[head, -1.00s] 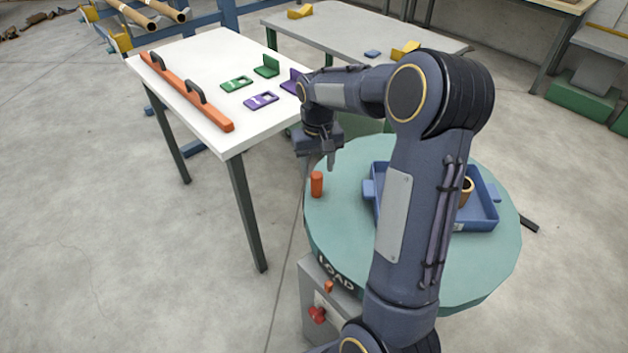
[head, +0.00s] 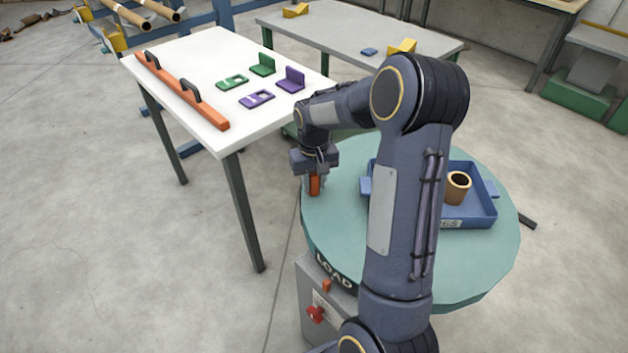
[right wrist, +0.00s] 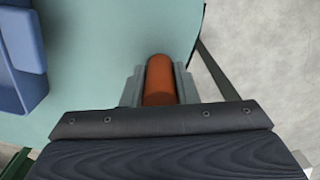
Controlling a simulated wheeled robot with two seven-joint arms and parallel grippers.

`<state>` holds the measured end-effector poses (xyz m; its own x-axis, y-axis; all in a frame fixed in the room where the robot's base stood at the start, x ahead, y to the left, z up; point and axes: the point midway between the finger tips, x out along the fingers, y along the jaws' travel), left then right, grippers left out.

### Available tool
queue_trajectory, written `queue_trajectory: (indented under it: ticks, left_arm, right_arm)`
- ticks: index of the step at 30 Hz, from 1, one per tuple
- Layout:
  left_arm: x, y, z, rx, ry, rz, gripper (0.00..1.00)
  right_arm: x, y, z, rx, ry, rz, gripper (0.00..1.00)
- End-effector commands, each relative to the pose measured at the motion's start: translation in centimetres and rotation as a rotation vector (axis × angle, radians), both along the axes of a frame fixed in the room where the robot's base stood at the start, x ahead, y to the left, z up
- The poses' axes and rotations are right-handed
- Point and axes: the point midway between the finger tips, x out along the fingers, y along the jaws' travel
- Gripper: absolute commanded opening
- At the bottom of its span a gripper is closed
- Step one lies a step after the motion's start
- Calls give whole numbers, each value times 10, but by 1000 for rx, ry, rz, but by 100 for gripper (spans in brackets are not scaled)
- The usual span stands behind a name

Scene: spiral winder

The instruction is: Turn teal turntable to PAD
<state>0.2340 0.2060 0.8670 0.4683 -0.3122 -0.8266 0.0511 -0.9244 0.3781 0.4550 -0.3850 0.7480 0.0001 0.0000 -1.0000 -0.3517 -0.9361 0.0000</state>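The teal turntable (head: 335,235) is a round disc with the word LOAD (head: 334,270) on its front rim. An upright orange peg (head: 314,184) stands near its left edge. My right gripper (head: 315,182) points down at the peg, with one finger on each side. In the right wrist view the fingers (right wrist: 160,85) lie close against the orange peg (right wrist: 159,80), with no clear gap, and appear shut on it. No PAD label shows. My left gripper is not in view.
A blue tray (head: 487,210) holding a brown cup (head: 458,187) sits on the turntable, partly behind my right arm. A grey box with a red knob (head: 315,314) stands below the front rim. A white table (head: 205,62) with green and purple parts is at left.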

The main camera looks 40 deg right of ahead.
Motion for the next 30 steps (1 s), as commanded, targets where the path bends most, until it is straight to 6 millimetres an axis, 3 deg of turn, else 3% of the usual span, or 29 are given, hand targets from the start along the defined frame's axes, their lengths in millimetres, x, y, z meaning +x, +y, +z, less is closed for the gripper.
queue_trajectory:
  ticks: [1,4,17,30]
  left_arm:
    - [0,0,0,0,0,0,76]
    - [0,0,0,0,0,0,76]
    - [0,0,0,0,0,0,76]
    - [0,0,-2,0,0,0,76]
  right_arm:
    - [0,0,0,0,0,0,13]
    - [0,0,0,0,0,0,0]
    - [-5,4,0,-1,1,26,0]
    - [-41,30,0,-1,1,200,0]
